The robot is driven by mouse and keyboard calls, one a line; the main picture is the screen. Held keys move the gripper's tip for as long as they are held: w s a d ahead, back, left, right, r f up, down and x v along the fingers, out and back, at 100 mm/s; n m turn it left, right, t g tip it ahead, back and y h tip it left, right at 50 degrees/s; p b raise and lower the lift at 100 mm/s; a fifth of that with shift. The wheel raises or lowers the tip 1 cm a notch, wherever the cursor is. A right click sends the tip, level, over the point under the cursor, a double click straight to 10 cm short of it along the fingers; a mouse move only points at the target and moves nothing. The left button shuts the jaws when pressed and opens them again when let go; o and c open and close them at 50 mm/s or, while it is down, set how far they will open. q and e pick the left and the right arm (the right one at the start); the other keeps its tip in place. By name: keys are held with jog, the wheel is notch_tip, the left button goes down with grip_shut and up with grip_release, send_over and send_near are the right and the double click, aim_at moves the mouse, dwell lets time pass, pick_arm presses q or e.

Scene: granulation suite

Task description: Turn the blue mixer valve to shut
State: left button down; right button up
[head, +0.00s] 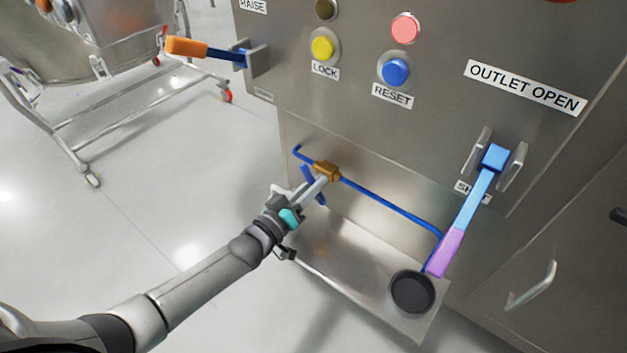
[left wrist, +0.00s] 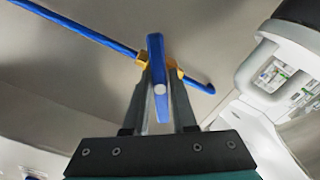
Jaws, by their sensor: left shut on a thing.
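The mixer valve has a brass body (head: 327,171) on a thin blue pipe (head: 390,207) low on the steel cabinet. Its blue handle (head: 314,190) shows beside my left gripper (head: 319,184). In the left wrist view the blue handle (left wrist: 156,60) stands between the two fingers of the left gripper (left wrist: 160,98), which is shut on it. The brass body (left wrist: 142,63) shows behind the handle there. The handle lies crosswise to the pipe in both views. The fingers hide part of the handle. My right gripper is not in view.
A lever with a purple grip (head: 446,252) hangs at right below the OUTLET OPEN label (head: 525,88). An orange-gripped lever (head: 187,47) sticks out at upper left. A steel tray (head: 345,262) with a black round part (head: 412,291) lies under the pipe. Open floor is at left.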

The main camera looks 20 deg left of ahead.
pick_arm(q)
jog(key=m+p, duration=0.1)
jog(key=m, duration=0.2)
jog(key=shift+m, duration=1.7)
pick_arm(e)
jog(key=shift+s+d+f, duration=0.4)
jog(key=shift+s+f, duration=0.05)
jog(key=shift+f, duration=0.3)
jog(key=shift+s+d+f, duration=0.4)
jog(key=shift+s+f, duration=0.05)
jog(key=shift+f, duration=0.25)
pick_arm(q)
jog(key=c, duration=0.7)
grip_release()
jog(key=shift+s+p, duration=0.1)
jog(key=shift+p, duration=0.2)
jog(key=shift+s+a, duration=0.1)
jog(key=shift+s, duration=0.1)
jog(key=shift+p+v, duration=2)
jog(key=shift+v, duration=5.3)
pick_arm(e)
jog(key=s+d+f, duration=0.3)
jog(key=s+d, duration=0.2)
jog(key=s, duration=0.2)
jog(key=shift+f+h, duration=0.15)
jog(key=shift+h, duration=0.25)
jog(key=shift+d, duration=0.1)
